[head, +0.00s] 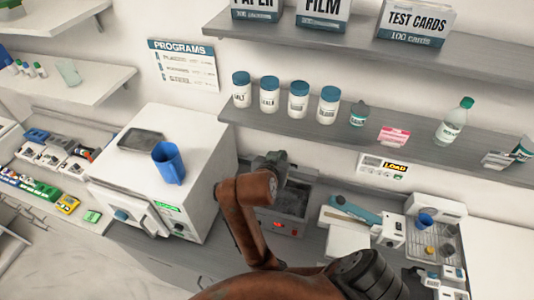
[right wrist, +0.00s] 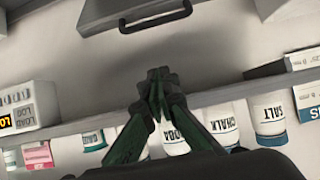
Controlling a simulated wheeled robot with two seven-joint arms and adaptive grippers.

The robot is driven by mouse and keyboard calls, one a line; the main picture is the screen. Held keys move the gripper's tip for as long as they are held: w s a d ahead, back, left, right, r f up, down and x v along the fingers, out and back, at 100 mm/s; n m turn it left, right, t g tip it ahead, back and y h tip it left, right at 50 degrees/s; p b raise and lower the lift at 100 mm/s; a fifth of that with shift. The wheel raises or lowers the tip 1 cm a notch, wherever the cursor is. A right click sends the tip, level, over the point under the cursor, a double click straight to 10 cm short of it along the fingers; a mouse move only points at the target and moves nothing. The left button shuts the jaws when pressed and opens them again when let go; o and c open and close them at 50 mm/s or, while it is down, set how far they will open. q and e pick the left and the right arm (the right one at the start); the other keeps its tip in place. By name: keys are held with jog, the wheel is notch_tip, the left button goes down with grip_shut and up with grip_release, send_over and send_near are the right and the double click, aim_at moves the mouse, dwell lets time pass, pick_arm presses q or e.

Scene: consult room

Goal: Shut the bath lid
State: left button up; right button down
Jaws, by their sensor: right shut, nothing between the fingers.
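The bath (head: 285,222) is a grey box with a red light on its front, on the counter right of the white cabinet. Its dark inside shows partly behind my right arm. The bath lid, a dark grey panel with a bar handle, shows at the top edge of the right wrist view (right wrist: 108,14); in the head view my arm and gripper largely hide it, so its exact angle is unclear. My right gripper (head: 268,160) is above the back of the bath. Its green fingers (right wrist: 158,78) are shut and empty, apart from the lid handle. My left gripper is out of view.
A shelf (head: 340,142) with several white jars (head: 298,98) runs along the wall close to the gripper. A blue-armed device (head: 350,210) stands to the right.

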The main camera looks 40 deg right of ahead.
jog(key=p+x, duration=0.2)
jog(key=x, duration=0.7)
jog(key=shift+w+d+f, duration=0.1)
jog(key=shift+w+d, duration=0.15)
jog(key=s+a+f, duration=0.1)
jog(key=s+a+f+p, duration=0.1)
jog(key=shift+a+f, duration=0.25)
jog(key=shift+a, duration=0.05)
jog(key=shift+a, duration=0.1)
